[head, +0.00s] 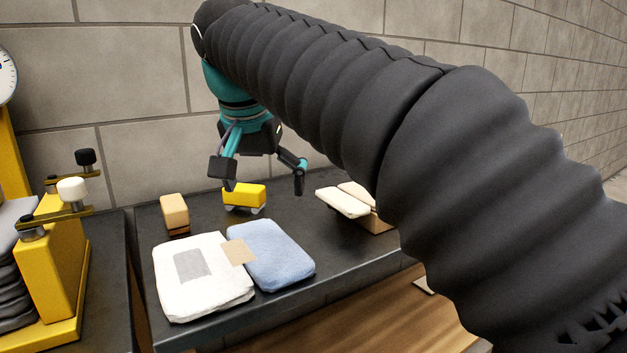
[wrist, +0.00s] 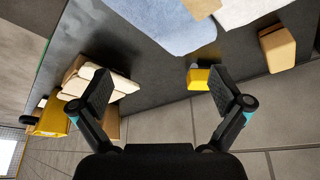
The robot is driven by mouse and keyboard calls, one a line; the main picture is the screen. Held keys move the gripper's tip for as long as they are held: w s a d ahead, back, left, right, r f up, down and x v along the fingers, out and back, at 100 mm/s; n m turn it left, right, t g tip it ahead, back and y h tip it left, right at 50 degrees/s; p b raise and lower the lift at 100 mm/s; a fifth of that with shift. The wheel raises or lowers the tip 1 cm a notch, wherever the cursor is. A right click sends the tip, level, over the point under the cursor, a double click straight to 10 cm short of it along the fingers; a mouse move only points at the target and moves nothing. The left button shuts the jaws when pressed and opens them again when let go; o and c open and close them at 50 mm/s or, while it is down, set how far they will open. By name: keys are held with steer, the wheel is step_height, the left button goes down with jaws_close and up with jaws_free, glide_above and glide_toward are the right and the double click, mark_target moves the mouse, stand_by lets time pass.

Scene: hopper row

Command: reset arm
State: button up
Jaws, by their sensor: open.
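My gripper (head: 262,178) hangs from the teal wrist above the back of the dark table (head: 335,276) in the head view. Its two fingers are spread wide with nothing between them. In the wrist view my gripper (wrist: 168,97) also shows open and empty. A small yellow block-like object with a pale base (head: 244,194) stands on the table just below and behind the fingers. It also shows in the wrist view (wrist: 198,80), close to the right finger. My black ribbed arm crosses the head view and hides part of the table's right side.
A white folded bag (head: 203,292) and a blue folded bag (head: 272,255) lie at the front, with a tan piece (head: 239,252) across them. A tan block (head: 174,213) stands at left, an open carton (head: 366,213) at right. Yellow machinery (head: 55,270) stands left; a block wall (head: 140,120) is behind.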

steer(key=shift+n, duration=0.4)
steer(key=s+d+f, duration=0.1)
steer(key=d, duration=0.2)
steer(key=d+f, duration=0.2)
steer(key=d, duration=0.1)
steer(key=s+d+f, duration=0.1)
steer(key=d, duration=0.2)
steer(key=shift+s+d+f, duration=0.1)
steer(key=shift+s+f, duration=0.1)
steer(key=shift+s, duration=0.15)
steer(key=s+d+f, duration=0.7)
steer(key=f, duration=0.3)
steer(key=s+d+f+n+t, duration=0.1)
steer(key=s+d+f, duration=0.6)
steer(key=f, duration=0.2)
steer(key=shift+f+y, duration=0.35)
steer(key=shift+y, duration=0.05)
